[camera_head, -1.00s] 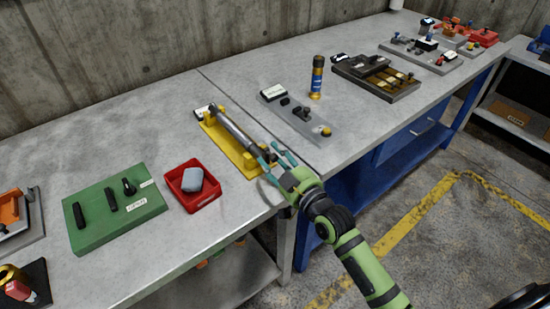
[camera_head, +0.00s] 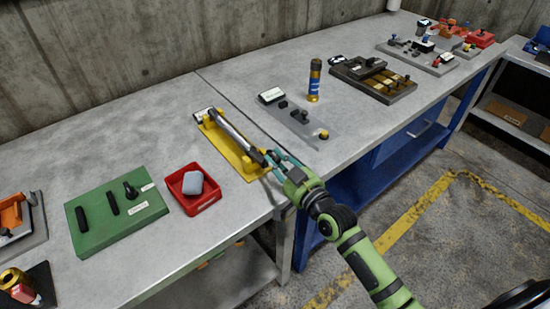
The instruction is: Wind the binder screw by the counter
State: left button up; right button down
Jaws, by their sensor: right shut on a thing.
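The binder screw (camera_head: 235,133) is a grey rod lying along a yellow base (camera_head: 245,170) near the front edge of the bench. A small white-faced block (camera_head: 201,115) sits at its far left end; I cannot read whether it is the counter. My right gripper (camera_head: 271,157) is at the rod's near end, with its teal fingers shut on a dark end piece (camera_head: 258,157). The fingers partly hide that end. My left gripper is not in view.
A red bin (camera_head: 206,204) with a grey block and a green board (camera_head: 98,238) with black parts lie to the left. A grey plate (camera_head: 297,122) and a gold-and-blue canister (camera_head: 315,80) stand to the right. The bench back is mostly clear.

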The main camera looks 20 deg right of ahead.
jog(key=m, duration=0.1)
jog(key=d+f+m, duration=0.1)
jog(key=m, duration=0.1)
jog(key=shift+w+m+g+p, duration=0.15)
jog(key=shift+m+g+p, duration=0.15)
jog(key=m, duration=0.2)
jog(key=shift+w+d+f+m, duration=0.1)
jog(key=shift+d+f+m, duration=0.2)
jog(key=shift+d+f, duration=0.1)
jog(key=m, duration=0.1)
jog(key=f+m+b, duration=0.1)
jog(key=m, duration=0.1)
jog(key=shift+w+d+f+y, duration=0.1)
jog(key=shift+d+y, duration=0.1)
jog(key=shift+y, duration=0.1)
jog(key=shift+d+f+m+g+b, duration=0.15)
jog(key=shift+f+m+b, duration=0.15)
jog(key=shift+m, duration=0.65)
jog(key=shift+a+f+m+g+b, duration=0.15)
jog(key=shift+f+m+b, duration=0.15)
jog(key=shift+m, duration=0.65)
jog(key=c, duration=1.1)
grip_release()
jog(key=shift+c, duration=0.2)
jog(key=shift+r, duration=0.1)
jog(key=shift+d, duration=0.15)
